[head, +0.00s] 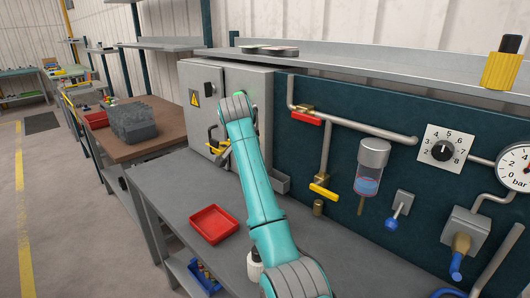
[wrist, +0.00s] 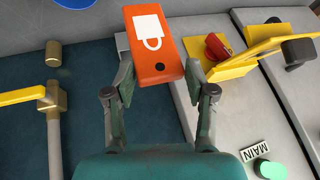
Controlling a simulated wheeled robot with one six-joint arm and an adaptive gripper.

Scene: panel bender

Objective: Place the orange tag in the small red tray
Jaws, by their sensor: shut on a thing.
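My gripper (wrist: 157,72) is shut on the orange tag (wrist: 156,62) in the wrist view. The tag has a white padlock symbol and a small dark hole, and its lower part sits between the two fingers. The small red tray (head: 213,224) lies on the grey bench in the head view and looks empty. The upper part of my arm reaches toward the grey cabinet, above and beyond the tray. In the head view the tag cannot be made out, and my arm hides the gripper.
The grey cabinet (head: 200,78) has a yellow handle (wrist: 262,48), with a red piece (wrist: 216,46) beside it. Pipes with a yellow valve lever (head: 323,191) line the panel. A white bottle (head: 255,264) stands right of the tray. A blue bin (head: 204,275) is below. The bench left of the tray is clear.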

